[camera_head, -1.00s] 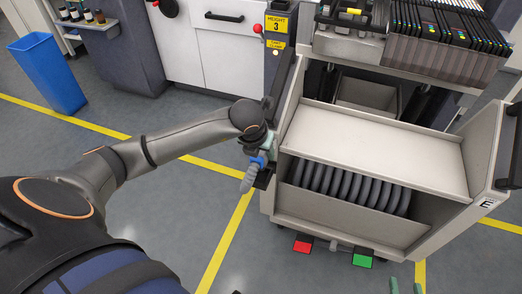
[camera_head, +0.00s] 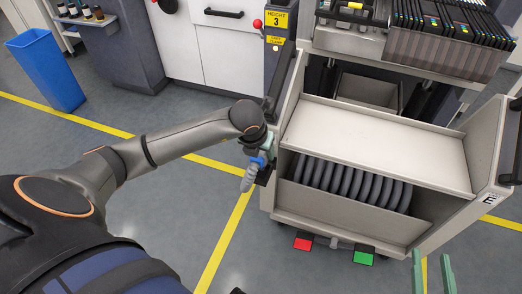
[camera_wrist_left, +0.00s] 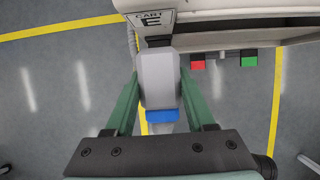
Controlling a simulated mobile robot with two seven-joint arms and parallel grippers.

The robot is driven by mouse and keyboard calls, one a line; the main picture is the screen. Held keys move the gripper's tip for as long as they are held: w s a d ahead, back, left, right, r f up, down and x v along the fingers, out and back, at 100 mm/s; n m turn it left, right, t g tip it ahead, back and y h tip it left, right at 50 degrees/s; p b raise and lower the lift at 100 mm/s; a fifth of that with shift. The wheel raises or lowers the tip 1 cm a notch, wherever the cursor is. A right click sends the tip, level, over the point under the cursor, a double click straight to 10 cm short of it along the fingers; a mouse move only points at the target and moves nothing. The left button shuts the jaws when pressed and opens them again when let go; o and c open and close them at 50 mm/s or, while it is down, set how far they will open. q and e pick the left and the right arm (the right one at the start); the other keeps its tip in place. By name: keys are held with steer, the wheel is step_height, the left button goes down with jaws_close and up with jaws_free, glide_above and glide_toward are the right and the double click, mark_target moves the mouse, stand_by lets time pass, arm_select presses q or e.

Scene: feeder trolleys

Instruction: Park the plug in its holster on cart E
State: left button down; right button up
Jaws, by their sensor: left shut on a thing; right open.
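My left gripper (camera_head: 258,150) is shut on the plug, a grey body (camera_wrist_left: 160,78) with a blue band, at the left side of cart E (camera_head: 375,147). In the head view the plug (camera_head: 249,178) hangs below the gripper with its grey cable end down. A dark bracket, apparently the holster (camera_head: 266,174), is right beside it. In the wrist view the plug's far end meets a dark part (camera_wrist_left: 158,41) under the "CART E" label; I cannot tell whether it is seated. My right gripper (camera_head: 433,274) is open and empty at the bottom edge, in front of the cart.
Coiled grey hose (camera_head: 350,183) lies in the cart's lower bay. Red (camera_head: 303,242) and green (camera_head: 363,256) pedals stick out at its foot. A feeder rack (camera_head: 440,45) stands behind the cart. A blue bin (camera_head: 47,72) is far left. The floor left of the cart is clear.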

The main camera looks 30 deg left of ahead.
arm_select(q)
steer(key=shift+f, duration=0.35)
steer(key=shift+f+b, duration=0.5)
steer(key=shift+b, duration=0.15)
steer(key=shift+f, duration=0.3)
steer(key=shift+f+b, duration=0.25)
steer(key=shift+b, duration=0.2)
arm_select(e)
step_height(320, 180, up, 13)
steer(key=s+n+t+y, duration=0.1)
steer(key=n+t+y, duration=0.2)
steer(key=t+y, duration=0.1)
steer(key=shift+s+a+r+t, duration=0.25)
steer(key=shift+a+t, duration=0.15)
steer(key=shift+t, duration=0.2)
arm_select(q)
steer(key=shift+w, duration=0.1)
arm_select(e)
steer(key=shift+w+f, duration=0.1)
steer(key=shift+f, duration=0.35)
arm_select(q)
steer(key=shift+f, duration=0.1)
arm_select(e)
steer(key=shift+r, duration=0.1)
arm_select(q)
steer(key=shift+f+b, duration=1.05)
arm_select(e)
steer(key=shift+f, duration=0.95)
